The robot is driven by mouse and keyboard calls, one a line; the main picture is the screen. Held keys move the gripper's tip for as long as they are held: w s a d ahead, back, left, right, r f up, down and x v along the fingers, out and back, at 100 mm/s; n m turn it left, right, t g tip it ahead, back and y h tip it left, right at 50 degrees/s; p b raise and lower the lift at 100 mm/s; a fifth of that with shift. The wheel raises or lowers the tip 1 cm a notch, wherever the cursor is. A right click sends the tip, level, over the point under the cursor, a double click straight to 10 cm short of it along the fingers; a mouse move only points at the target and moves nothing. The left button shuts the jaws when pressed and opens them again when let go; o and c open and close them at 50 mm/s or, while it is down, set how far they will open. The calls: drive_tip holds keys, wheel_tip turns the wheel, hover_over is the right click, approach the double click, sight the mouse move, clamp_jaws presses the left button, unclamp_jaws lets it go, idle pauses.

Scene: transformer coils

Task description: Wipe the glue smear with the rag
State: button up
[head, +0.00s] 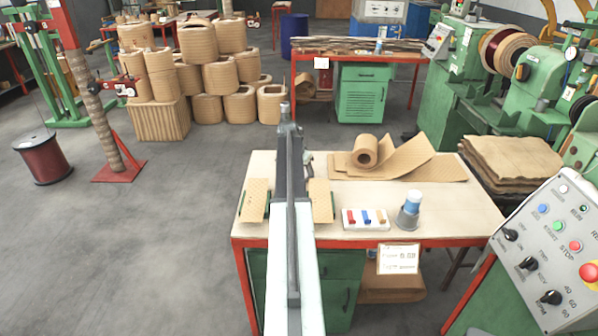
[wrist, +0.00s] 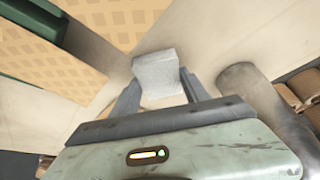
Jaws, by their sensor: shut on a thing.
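My gripper (wrist: 160,90) is shut on a small light-grey folded block, which looks like the rag (wrist: 157,68), in the wrist view. The rag sits between the two fingers, over the pale top of the workbench (head: 470,205). I cannot tell whether it touches the surface. In the head view my arm crosses the middle of the bench and hides most of the gripper and the rag. I cannot make out the glue smear in either view.
Tan patterned boards with green edges (head: 254,200) lie either side of my arm; one also shows in the wrist view (wrist: 75,45). On the bench are a paper roll (head: 366,150), a tray of coloured pieces (head: 351,219) and a grey cup-like holder (head: 409,216). A control panel (head: 555,245) stands right.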

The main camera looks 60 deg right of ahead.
drive_tip(key=shift+s+d, duration=0.45)
drive_tip(key=shift+s, duration=0.3)
wheel_tip(320, 180, up, 6)
drive_tip(key=p, duration=0.6)
wheel_tip(320, 180, up, 3)
drive_tip(key=p, duration=0.3)
